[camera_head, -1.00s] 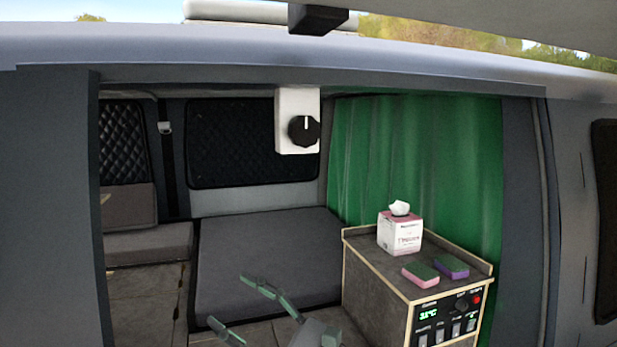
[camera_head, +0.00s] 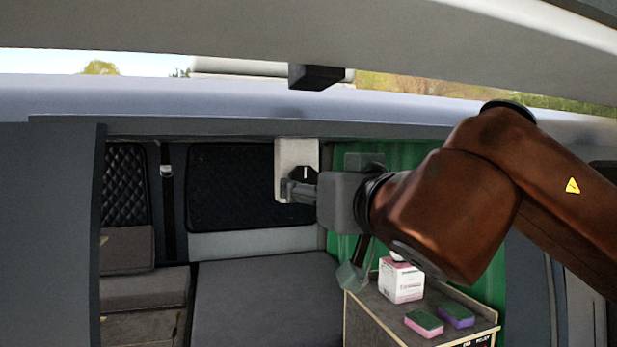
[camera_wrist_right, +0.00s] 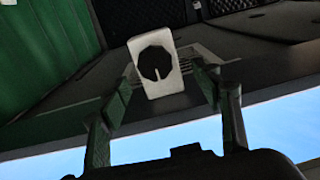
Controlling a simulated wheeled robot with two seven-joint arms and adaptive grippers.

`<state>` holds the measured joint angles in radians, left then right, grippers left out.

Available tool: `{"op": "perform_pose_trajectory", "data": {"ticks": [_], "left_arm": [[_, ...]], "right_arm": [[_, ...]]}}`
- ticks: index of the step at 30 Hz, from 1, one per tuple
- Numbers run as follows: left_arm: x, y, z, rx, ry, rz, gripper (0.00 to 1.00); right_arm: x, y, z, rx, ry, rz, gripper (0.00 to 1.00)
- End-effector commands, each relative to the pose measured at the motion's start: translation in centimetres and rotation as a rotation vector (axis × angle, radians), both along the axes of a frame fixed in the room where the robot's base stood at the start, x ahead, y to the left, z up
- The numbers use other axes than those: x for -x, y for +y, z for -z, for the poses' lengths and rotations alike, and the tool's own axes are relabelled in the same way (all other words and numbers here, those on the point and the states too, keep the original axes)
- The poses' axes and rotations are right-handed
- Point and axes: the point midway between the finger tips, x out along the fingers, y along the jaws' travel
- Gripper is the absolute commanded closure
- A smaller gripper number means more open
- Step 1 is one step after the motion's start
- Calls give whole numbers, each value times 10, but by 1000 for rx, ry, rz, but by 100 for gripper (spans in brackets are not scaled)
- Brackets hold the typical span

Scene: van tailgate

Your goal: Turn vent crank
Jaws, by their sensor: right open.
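The vent crank (camera_wrist_right: 155,62) is a round black knob with a white pointer line on a white box (camera_wrist_right: 138,45). In the head view the knob (camera_head: 304,172) is partly hidden by my gripper, and the white box (camera_head: 297,150) hangs at the top of the van opening. My right gripper (camera_wrist_right: 167,85) is open, with its two fingers spread on either side of the knob in the wrist view. In the head view my right gripper (camera_head: 302,190) is at the knob's lower edge. I cannot tell whether it touches. My left gripper is out of view.
The green curtain (camera_head: 400,155) hangs behind my right arm. Below stands a cabinet (camera_head: 375,318) with a tissue box (camera_head: 401,282) and two sponges, one pink and green (camera_head: 424,323), one purple and green (camera_head: 456,315). A grey bed cushion (camera_head: 265,305) lies left.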

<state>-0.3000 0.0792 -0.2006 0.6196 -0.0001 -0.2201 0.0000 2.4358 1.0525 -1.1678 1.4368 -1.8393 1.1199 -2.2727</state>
Motion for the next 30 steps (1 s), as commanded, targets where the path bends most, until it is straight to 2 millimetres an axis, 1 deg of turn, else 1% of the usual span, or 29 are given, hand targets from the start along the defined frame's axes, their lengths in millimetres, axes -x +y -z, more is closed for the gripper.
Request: {"op": "perform_pose_trajectory", "data": {"ticks": [1, 4, 8, 12, 18, 23, 29, 30], "left_arm": [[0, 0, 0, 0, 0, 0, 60], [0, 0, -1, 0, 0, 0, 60], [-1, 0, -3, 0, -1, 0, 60], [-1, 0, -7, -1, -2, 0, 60], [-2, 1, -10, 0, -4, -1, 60], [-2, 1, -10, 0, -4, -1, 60], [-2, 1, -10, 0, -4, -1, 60], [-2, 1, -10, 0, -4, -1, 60]], "right_arm": [[1, -5, -6, 10, -13, 17, 42], [-4, -8, -11, 18, -20, 33, 42], [-21, -3, -10, 17, -19, 33, 42], [-42, 5, -11, 16, -19, 30, 42], [-64, 13, -11, 16, -19, 30, 42], [-70, 15, -10, 15, -21, 28, 42], [-71, 15, -10, 15, -21, 28, 42], [-71, 15, -10, 15, -21, 28, 43]]}}
